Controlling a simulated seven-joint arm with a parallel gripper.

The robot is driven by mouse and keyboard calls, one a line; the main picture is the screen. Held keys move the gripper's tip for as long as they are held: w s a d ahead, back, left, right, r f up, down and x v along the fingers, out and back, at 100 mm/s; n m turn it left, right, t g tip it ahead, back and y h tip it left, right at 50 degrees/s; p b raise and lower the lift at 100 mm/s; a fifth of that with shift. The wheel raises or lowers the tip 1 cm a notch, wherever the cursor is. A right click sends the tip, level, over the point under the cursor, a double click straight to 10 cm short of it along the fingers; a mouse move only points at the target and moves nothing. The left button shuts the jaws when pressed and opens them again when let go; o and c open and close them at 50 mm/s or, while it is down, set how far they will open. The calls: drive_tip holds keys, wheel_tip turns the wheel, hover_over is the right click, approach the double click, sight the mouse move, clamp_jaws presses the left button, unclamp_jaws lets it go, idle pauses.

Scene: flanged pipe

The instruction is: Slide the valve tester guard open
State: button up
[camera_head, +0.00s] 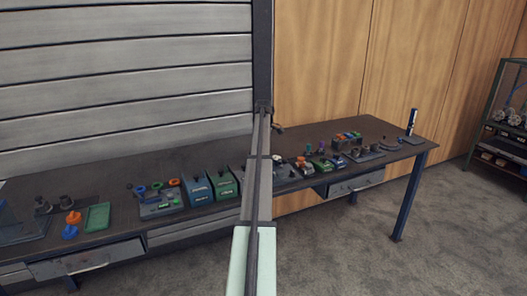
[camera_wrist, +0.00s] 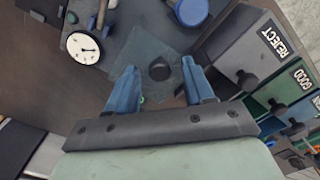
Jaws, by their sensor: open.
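In the wrist view, a valve tester base (camera_wrist: 108,18) carries a round white dial gauge (camera_wrist: 85,48) and a blue round knob (camera_wrist: 190,11). A see-through grey panel (camera_wrist: 137,48), which looks like the guard, lies in front of my gripper (camera_wrist: 159,66). My gripper's two blue fingers are spread apart and empty. A dark round part (camera_wrist: 159,71) shows between the fingertips. I cannot tell whether the fingers touch the panel. In the head view I cannot make out the fingers or the guard clearly.
A REJECT bin (camera_wrist: 250,45) and a green GOOD bin (camera_wrist: 290,85) stand right of the fingers in the wrist view. In the head view, a long dark bench (camera_head: 105,245) holds bins, a green tray (camera_head: 97,217) and orange parts (camera_head: 71,225). Its front edge has drawers.

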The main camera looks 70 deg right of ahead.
wheel_tip(320, 180, up, 14)
idle(0.7)
drive_tip(key=shift+f, duration=0.1)
idle(0.3)
drive_tip(key=s+a, duration=0.3)
drive_tip(key=a, duration=0.4)
drive_tip(key=s+a, duration=0.3)
drive_tip(key=a, duration=0.5)
idle(0.5)
idle(0.4)
